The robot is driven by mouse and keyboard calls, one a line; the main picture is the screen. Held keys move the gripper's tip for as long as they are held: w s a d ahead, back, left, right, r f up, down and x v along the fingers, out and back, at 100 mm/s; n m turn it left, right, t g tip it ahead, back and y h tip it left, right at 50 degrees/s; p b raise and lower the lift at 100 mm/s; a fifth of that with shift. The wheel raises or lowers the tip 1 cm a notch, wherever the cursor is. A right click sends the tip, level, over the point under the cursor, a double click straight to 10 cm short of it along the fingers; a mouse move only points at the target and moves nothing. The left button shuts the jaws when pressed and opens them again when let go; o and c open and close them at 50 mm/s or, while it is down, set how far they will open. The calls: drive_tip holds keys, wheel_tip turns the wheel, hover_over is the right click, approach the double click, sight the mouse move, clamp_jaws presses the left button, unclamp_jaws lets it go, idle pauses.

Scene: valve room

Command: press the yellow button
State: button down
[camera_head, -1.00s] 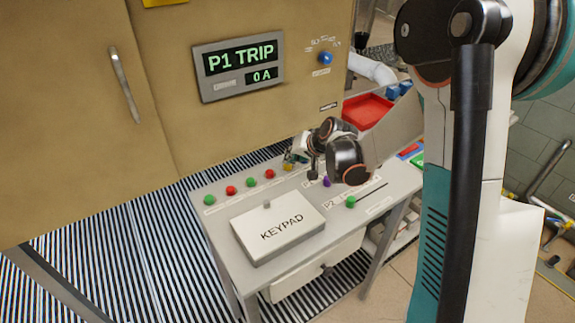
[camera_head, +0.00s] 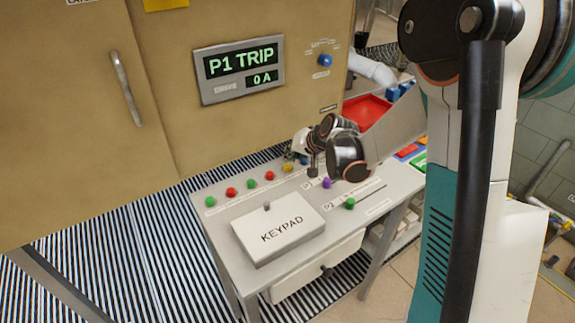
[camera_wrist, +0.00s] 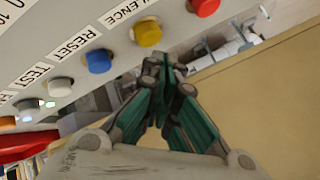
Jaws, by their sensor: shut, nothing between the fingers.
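The yellow button (camera_head: 288,167) is in the row of coloured buttons on the grey desk panel in the head view. In the wrist view the yellow button (camera_wrist: 148,33) is at the top, beside a label partly reading "LENCE". My gripper (camera_wrist: 161,62) is shut and empty; its tips show just below the yellow button in the picture, with a small gap between them. In the head view my gripper (camera_head: 294,153) is small and partly hidden by the wrist, just behind and above the yellow button. I cannot tell its exact height.
A red button (camera_wrist: 204,6) and a blue button (camera_wrist: 98,61) flank the yellow one. A keypad box (camera_head: 278,228) stands in front on the desk. The tan cabinet (camera_head: 240,130) with a "P1 TRIP" display (camera_head: 238,68) rises behind.

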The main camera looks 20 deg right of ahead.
sight(290, 166)
drive_tip(key=shift+r+p, duration=1.65)
drive_tip(key=shift+r, duration=0.85)
drive_tip(key=s+a+r+n+h, duration=0.1)
drive_tip(key=s+r, duration=0.4)
drive_tip(key=s, duration=0.3)
drive_tip(key=s+a+r+n+h, duration=0.1)
drive_tip(key=s+r, duration=0.4)
drive_tip(key=s, duration=0.3)
drive_tip(key=s+d+n+g+h, duration=0.1)
drive_tip(key=s+n, duration=0.1)
drive_tip(key=s, duration=1.6)
drive_tip(key=shift+f+h+b, duration=0.3)
drive_tip(key=shift+h+b, duration=0.1)
